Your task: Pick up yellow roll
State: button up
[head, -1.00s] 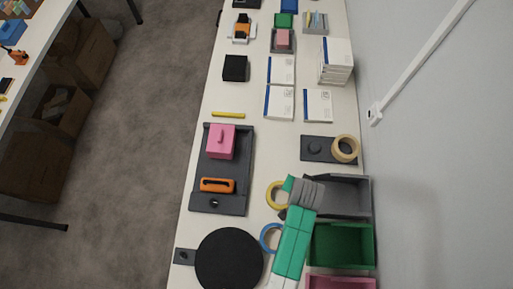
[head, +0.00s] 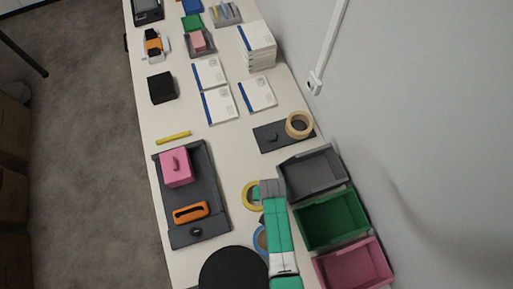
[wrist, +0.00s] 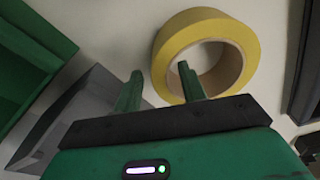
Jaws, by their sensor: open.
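The yellow roll (head: 248,196) lies on the white table, left of the grey bin, and is partly covered by my arm in the head view. In the wrist view the yellow roll (wrist: 250,42) is a thick ring with a brown cardboard core, at the upper middle. My gripper (wrist: 160,86) is open and empty. Its right finger overlaps the roll's near-left wall and opening in the picture; its left finger is outside the ring, to the left. Whether a finger touches the roll or is inside it, I cannot tell.
A grey bin (head: 312,174), a green bin (head: 333,220) and a pink bin (head: 354,265) line the right edge. A blue roll (head: 260,240) is partly hidden under my arm. A dark tray (head: 205,222) stands left. A tan roll (head: 299,125) lies further back.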

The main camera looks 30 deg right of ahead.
grip_shut()
jog(key=shift+r, duration=0.1)
notch_tip(320, 180, up, 10)
jog(key=shift+f+p, duration=0.1)
jog(key=shift+p, duration=0.8)
jog(key=shift+w, duration=0.1)
